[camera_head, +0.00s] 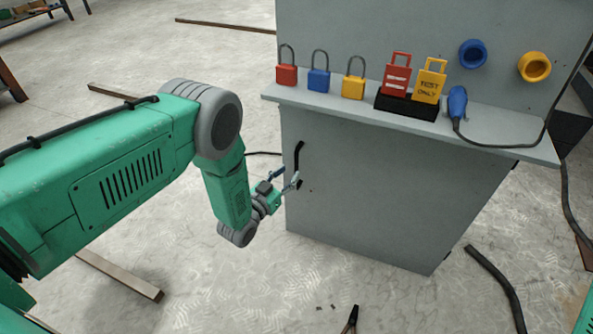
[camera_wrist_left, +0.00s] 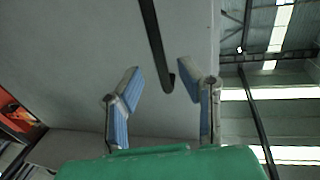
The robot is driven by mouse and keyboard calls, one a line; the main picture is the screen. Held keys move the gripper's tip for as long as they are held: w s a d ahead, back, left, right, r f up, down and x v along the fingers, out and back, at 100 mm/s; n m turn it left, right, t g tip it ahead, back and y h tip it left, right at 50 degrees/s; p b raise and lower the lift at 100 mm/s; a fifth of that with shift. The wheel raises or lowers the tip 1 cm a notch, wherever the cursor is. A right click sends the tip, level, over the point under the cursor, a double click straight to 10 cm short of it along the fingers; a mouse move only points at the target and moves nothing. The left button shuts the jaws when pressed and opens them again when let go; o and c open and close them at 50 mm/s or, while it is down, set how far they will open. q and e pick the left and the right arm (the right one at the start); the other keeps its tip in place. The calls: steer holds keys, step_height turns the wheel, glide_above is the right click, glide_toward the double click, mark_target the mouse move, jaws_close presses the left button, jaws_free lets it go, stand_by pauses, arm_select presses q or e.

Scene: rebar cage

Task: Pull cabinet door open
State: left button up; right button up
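The grey cabinet door (camera_head: 380,205) is shut, under a shelf with locks on it. Its black bar handle (camera_head: 298,160) runs upright near the door's left edge. My left gripper (camera_head: 288,180) is at the lower part of the handle, with its fingers apart. I see no finger pressing on the handle. My right gripper is out of view.
The shelf (camera_head: 470,128) juts out above the door and carries red, blue and yellow padlocks, tags and a blue-handled plug with a cable. A black hose (camera_head: 495,285) and pliers (camera_head: 350,320) lie on the floor. The floor before the door is mostly clear.

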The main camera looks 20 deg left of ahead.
mark_target(295, 167)
arm_select(q)
steer(key=shift+b+x, duration=0.7)
steer(key=shift+x, duration=1.65)
jaws_close()
